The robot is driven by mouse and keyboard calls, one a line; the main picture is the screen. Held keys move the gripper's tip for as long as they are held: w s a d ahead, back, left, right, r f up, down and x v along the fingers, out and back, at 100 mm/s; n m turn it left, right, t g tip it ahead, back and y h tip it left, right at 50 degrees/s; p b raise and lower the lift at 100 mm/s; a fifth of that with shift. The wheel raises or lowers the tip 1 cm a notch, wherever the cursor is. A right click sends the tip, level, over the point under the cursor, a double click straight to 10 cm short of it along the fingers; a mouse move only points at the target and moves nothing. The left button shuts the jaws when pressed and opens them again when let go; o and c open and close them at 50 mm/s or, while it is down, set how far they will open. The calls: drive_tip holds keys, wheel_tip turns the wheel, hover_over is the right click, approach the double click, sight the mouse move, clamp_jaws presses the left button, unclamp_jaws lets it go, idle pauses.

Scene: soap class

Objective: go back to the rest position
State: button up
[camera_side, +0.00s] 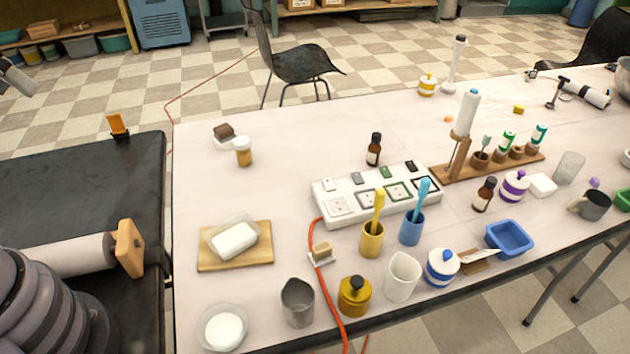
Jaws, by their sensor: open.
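My gripper (16,76) shows only in part at the upper left edge of the side view. It is open, with nothing seen in it, and is raised left of the white table, apart from the things on it. The rest of it is cut off by the frame. A white soap bar (234,240) lies on a clear dish on a wooden board (263,259) at the table's left. A brown block (224,130) rests on a small pale piece at the back left.
The white table (300,150) holds a white multi-socket block (340,207), yellow cup (371,240), blue cup (411,229), metal beaker (298,304), bottles and a blue tray (510,238). An orange cable (322,285) crosses the front. Free room lies at the back left.

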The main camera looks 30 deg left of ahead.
drive_tip(key=shift+s+a+r+m+t+y, duration=0.25)
drive_tip(key=shift+s+a+m+t+y, duration=0.3)
drive_tip(key=shift+s+a, duration=0.3)
